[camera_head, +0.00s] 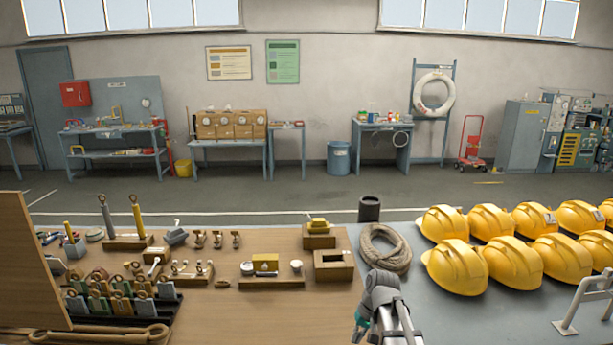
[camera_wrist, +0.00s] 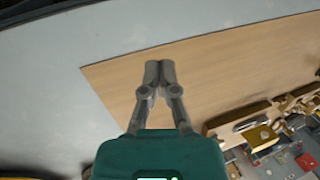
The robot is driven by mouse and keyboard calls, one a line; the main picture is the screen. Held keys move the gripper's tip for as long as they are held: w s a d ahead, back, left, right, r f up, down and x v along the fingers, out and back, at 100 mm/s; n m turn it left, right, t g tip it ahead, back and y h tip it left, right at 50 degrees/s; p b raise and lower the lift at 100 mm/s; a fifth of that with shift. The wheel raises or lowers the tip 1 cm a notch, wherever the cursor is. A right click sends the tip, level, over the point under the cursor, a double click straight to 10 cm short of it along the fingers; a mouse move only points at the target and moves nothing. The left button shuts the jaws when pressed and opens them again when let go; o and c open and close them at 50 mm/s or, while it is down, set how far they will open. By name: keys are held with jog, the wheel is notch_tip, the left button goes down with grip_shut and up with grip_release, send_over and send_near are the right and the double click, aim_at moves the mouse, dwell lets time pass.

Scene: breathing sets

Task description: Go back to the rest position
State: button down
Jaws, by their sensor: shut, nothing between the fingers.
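My gripper (camera_wrist: 159,72) is shut and empty in the wrist view, its two grey fingertips together above a bare part of the wooden board (camera_wrist: 210,65). It touches nothing that I can see. In the head view my grey arm with a bit of teal stands at the bottom, right of the middle, over the edge between the wooden board (camera_head: 320,312) and the grey table top. The fingertips cannot be made out there.
A rope coil (camera_head: 385,250) and a dark cylinder (camera_head: 369,209) stand just beyond my arm. Several yellow helmets (camera_head: 455,267) fill the right. The board's front right is clear.

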jog(key=s+d+f+h, duration=0.1)
jog(key=s+d+h, duration=0.2)
jog(key=s, duration=0.8)
notch_tip(320, 180, down, 10)
jog(key=b, duration=1)
jog(key=shift+w, duration=0.15)
jog(key=shift+r, duration=0.1)
